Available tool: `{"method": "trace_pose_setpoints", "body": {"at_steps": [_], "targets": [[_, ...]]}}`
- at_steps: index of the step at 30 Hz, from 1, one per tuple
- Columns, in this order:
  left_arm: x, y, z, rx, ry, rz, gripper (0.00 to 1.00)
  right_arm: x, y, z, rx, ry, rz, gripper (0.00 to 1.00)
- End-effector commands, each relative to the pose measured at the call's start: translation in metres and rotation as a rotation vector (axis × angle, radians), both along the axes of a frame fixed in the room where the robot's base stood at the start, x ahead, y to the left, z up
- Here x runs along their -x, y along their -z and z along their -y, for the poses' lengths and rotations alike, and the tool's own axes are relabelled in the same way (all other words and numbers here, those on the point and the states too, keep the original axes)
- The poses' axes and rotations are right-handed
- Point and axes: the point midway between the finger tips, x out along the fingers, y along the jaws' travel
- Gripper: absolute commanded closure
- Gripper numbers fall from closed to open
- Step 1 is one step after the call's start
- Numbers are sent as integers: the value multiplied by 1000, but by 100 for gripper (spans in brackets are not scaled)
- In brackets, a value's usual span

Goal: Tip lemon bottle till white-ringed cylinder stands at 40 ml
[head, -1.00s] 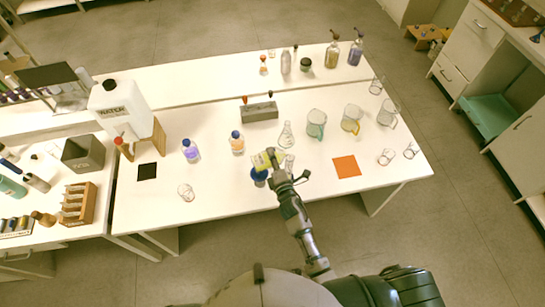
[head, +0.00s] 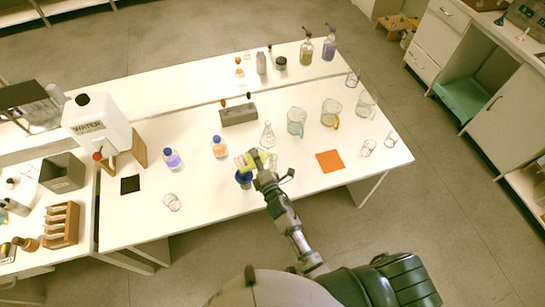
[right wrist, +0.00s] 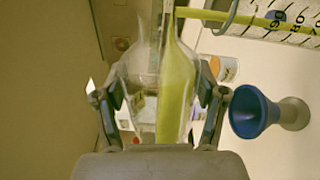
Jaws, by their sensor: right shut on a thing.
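My right gripper (head: 257,163) is shut on the lemon bottle (head: 249,159), a clear bottle of yellow-green liquid. In the right wrist view the bottle (right wrist: 175,95) sits between both fingers, its neck toward the top of the picture. A yellow-green stream (right wrist: 245,20) runs from the neck to the right, into a clear graduated cylinder (right wrist: 285,14) at the top right corner. Marks near 90 and 70 show on it. Its liquid level and ring colour cannot be told. My left gripper is not in view.
A blue funnel-shaped thing (right wrist: 255,112) is close right of the gripper. An orange-labelled bottle (head: 219,148), a purple-labelled bottle (head: 173,160), a flask (head: 268,135) and beakers (head: 296,121) stand around. An orange mat (head: 330,161) lies to the right. The front left table is fairly clear.

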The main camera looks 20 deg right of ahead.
Motion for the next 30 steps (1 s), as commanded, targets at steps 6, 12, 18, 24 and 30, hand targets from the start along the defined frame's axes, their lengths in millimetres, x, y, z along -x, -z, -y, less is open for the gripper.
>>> {"method": "trace_pose_setpoints", "body": {"at_steps": [6, 12, 18, 24, 30], "targets": [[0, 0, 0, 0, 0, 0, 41, 0, -1, 0, -7, 0, 1, 82], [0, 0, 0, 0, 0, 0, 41, 0, -1, 0, -7, 0, 2, 82], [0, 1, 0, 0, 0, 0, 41, 0, 0, 0, -36, 0, -2, 82], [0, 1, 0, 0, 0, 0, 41, 0, 0, 0, -37, 0, -2, 82], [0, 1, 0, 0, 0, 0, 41, 0, 0, 0, -38, 0, -3, 82]]}}
